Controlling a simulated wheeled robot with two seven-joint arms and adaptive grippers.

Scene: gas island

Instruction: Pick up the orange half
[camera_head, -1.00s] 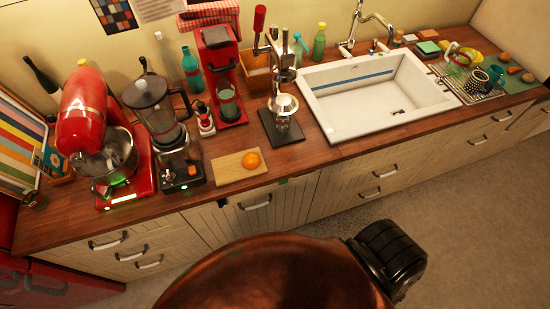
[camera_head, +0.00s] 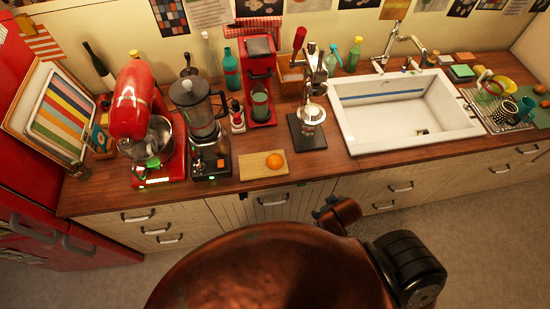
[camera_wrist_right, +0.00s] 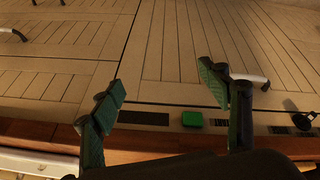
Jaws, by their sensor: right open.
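The orange half (camera_head: 275,161) lies on a small wooden cutting board (camera_head: 250,172) near the front edge of the counter, seen in the head view. My right gripper (camera_head: 323,212) shows partly in the head view, below and to the right of the board, in front of the cabinet fronts and apart from the orange. In the right wrist view, my right gripper (camera_wrist_right: 163,88) is open and empty, its two green-padded fingers spread before the cabinet fronts. The orange does not show in that view. My left gripper is not in view.
A blender (camera_head: 203,130) and a red mixer (camera_head: 140,110) stand left of the board. A juicer press (camera_head: 308,125) stands close to its right, then a white sink (camera_head: 410,115). The counter's front edge (camera_wrist_right: 150,152) and a green tab (camera_wrist_right: 192,118) lie near my right fingers.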

